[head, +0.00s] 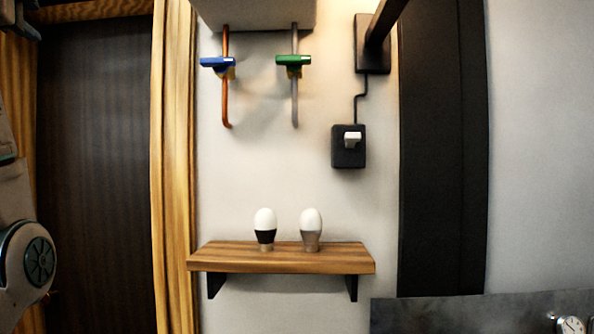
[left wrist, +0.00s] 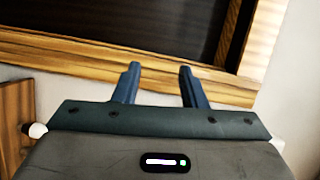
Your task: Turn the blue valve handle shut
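The blue valve handle (head: 217,62) sits on a copper pipe (head: 226,100) below a white box on the wall, in the head view. The handle lies crosswise to the pipe, roughly level. A green valve handle (head: 293,60) sits on a grey pipe to its right, also crosswise. My left gripper (left wrist: 160,72) shows in the left wrist view with its two fingers apart and nothing between them. It points toward a wooden frame, and no valve shows there. In the head view only part of my left arm shows at the left edge. My right gripper is in neither view.
A wooden shelf (head: 280,258) below the valves holds two bulbs, one with a black base (head: 265,228) and one with a silver base (head: 311,230). A black switch box (head: 348,154) is on the wall. The wall before the valves is clear.

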